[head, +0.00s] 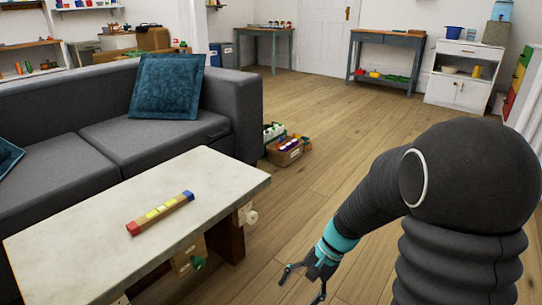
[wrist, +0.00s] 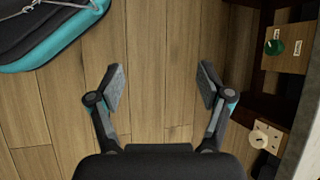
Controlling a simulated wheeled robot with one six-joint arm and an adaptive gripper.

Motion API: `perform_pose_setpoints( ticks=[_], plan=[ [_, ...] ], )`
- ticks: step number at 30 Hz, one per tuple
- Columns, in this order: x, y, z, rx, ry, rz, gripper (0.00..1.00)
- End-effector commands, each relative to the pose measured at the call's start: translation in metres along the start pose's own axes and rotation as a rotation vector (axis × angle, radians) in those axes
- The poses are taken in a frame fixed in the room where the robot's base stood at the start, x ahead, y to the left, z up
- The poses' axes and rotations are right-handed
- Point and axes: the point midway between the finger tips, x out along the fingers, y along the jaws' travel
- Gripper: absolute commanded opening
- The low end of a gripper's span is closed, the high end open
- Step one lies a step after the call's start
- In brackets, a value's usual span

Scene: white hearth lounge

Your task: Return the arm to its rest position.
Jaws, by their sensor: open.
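My arm shows large at the right of the head view, bent over and reaching down to the left. My gripper (head: 303,282) hangs beside the right end of the coffee table, over the wooden floor. In the wrist view my gripper (wrist: 161,88) has its two fingers spread apart with only floorboards between them. It is open and empty.
A pale-topped coffee table (head: 90,215) carries a coloured striped bar (head: 160,212). A grey sofa (head: 60,110) stands behind it. Crates (head: 285,152) sit on the floor by the sofa. Boxes with a green knob (wrist: 276,47) and a socket (wrist: 265,138) show under the table. Floor beyond is clear.

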Motion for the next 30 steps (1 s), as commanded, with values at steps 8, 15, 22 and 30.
perform_pose_setpoints(
  ticks=[8, 15, 22, 30],
  plan=[
    [-0.067, 0.032, 0.042, -0.26, 0.21, 0.173, 0.79],
    [-0.118, 0.053, 0.074, -0.429, 0.391, 0.295, 0.79],
    [-0.163, 0.066, 0.109, -0.54, 0.564, 0.37, 0.79],
    [-0.206, 0.064, 0.153, -0.607, 0.747, 0.351, 0.79]
  ],
)
